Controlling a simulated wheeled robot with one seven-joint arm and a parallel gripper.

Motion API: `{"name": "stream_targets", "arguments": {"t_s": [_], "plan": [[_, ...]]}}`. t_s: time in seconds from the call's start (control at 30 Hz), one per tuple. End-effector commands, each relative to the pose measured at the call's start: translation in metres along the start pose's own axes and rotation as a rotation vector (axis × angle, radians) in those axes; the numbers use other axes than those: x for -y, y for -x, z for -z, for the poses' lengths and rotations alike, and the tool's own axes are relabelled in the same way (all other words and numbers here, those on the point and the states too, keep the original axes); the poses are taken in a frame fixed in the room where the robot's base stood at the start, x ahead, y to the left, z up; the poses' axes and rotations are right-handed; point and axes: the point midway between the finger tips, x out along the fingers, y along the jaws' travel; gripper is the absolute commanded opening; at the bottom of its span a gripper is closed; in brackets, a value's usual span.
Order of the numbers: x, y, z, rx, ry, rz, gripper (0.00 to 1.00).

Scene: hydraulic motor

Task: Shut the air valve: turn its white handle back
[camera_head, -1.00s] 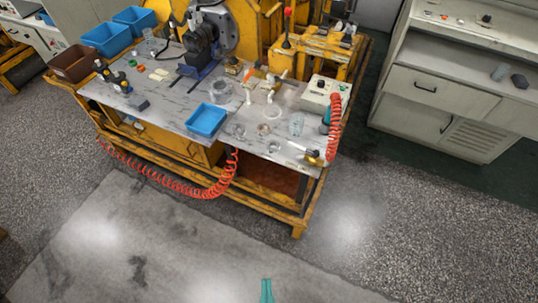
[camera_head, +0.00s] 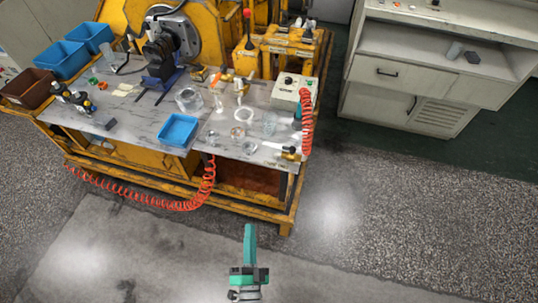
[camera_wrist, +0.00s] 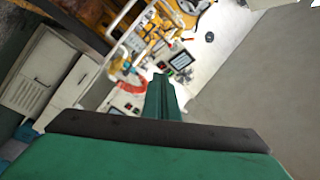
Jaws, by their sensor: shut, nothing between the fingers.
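My gripper (camera_head: 250,230) is shut and empty, its teal fingers together. It is over the floor in front of the workbench, apart from everything on it. In the wrist view the shut fingers (camera_wrist: 163,98) point towards distant, tilted equipment. A small brass fitting with a pale lever (camera_head: 289,153) sits at the bench's front right corner, by the red coiled hose. Another brass fitting with white parts (camera_head: 240,84) stands farther back. Both are too small to tell which is the air valve or how its handle is turned.
The workbench (camera_head: 140,128) carries a blue tray (camera_head: 178,130), clear cups and a control box (camera_head: 293,90). A red coiled hose (camera_head: 306,122) hangs at its right side, another (camera_head: 150,202) along its front. A grey cabinet (camera_head: 400,95) stands right. The floor in front is clear.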

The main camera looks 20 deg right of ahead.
Motion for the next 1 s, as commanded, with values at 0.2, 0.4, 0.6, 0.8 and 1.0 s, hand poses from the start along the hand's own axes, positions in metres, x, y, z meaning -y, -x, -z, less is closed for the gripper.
{"name": "stream_targets", "arguments": {"t_s": [0.2, 0.4, 0.6, 0.8, 1.0], "plan": [[-0.026, -0.080, -0.010, -0.153, -0.280, -0.013, 0.00], [-0.045, -0.137, -0.011, -0.262, -0.473, -0.026, 0.00], [-0.055, -0.164, -0.010, -0.314, -0.563, -0.034, 0.00], [-0.057, -0.179, -0.005, -0.324, -0.576, -0.034, 0.00], [-0.061, -0.211, 0.005, -0.325, -0.576, -0.033, 0.00]]}}
